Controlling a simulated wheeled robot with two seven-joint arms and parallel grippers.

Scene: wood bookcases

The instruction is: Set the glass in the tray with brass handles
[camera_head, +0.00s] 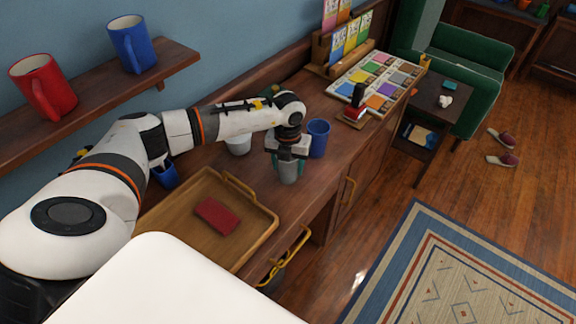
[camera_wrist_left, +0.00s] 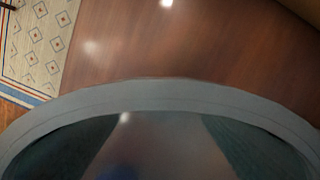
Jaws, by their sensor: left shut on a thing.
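The wooden tray with brass handles (camera_head: 165,213) lies on the long wooden counter, with a dark red flat item (camera_head: 217,215) in it. My left gripper (camera_head: 288,158) is right of the tray's far end, shut on a grey translucent glass (camera_head: 288,172) that hangs upright below it. In the left wrist view the rim of the glass (camera_wrist_left: 160,95) fills the lower part, very close. I cannot tell from these views whether the glass's base touches the counter. My right gripper is in neither view.
A blue cup (camera_head: 318,138) stands just right of the glass. A white cup (camera_head: 239,144) is behind my left gripper. A red stamp (camera_head: 355,108) and a colour-card board (camera_head: 377,82) are farther along. Red (camera_head: 43,86) and blue (camera_head: 132,43) mugs sit on the shelf.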

